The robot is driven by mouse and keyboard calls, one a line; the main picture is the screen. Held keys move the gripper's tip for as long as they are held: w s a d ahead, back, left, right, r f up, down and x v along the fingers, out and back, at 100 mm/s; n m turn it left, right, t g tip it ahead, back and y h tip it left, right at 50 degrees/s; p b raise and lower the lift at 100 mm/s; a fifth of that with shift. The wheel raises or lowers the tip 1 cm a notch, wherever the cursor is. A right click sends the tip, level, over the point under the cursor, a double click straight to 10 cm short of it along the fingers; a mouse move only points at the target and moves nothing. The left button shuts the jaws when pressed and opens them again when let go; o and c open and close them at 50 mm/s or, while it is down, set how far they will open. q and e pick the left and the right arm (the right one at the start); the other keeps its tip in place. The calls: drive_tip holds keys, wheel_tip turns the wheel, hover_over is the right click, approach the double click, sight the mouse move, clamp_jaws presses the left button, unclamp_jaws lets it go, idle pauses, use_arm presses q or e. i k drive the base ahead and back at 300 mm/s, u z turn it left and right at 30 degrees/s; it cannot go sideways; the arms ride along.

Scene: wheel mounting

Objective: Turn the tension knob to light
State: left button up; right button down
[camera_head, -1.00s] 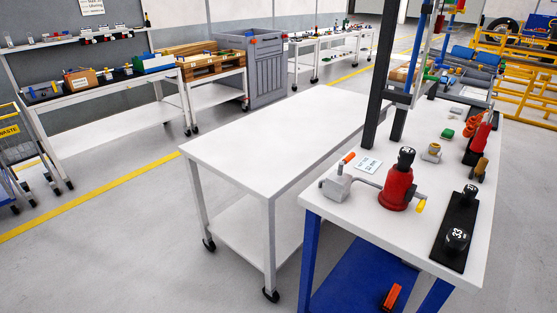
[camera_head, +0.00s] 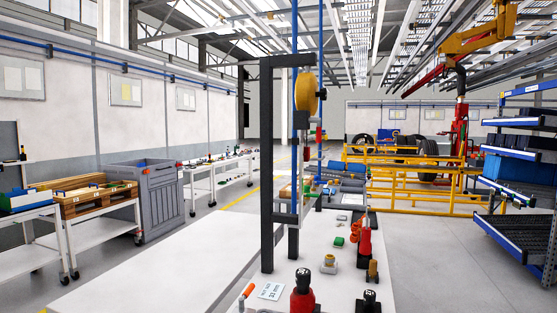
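No part is clearly marked as the tension knob, and I cannot read any light setting. A yellow round reel (camera_head: 306,92) hangs from the black frame (camera_head: 267,165) above the workbench. A grey block (camera_head: 300,120) and a red part (camera_head: 319,136) are below and beside it. A red device with a black knob on top (camera_head: 302,285) stands at the near end of the white workbench (camera_head: 335,262). Another black knob (camera_head: 370,299) is to its right, cut by the lower picture edge. Neither of my grippers is in view.
A white table (camera_head: 150,265) stands left of the workbench. A grey bin (camera_head: 160,190) and side tables line the left wall. Yellow railings (camera_head: 410,185) stand behind, and a blue shelf rack (camera_head: 520,170) is at right. Small parts lie on the bench.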

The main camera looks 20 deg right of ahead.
sight(322, 94)
drive_tip(key=z, duration=1.1)
drive_tip(key=k, duration=0.5)
drive_tip(key=z, duration=1.3)
drive_tip(key=i, duration=2.25)
drive_tip(key=u, duration=2.7)
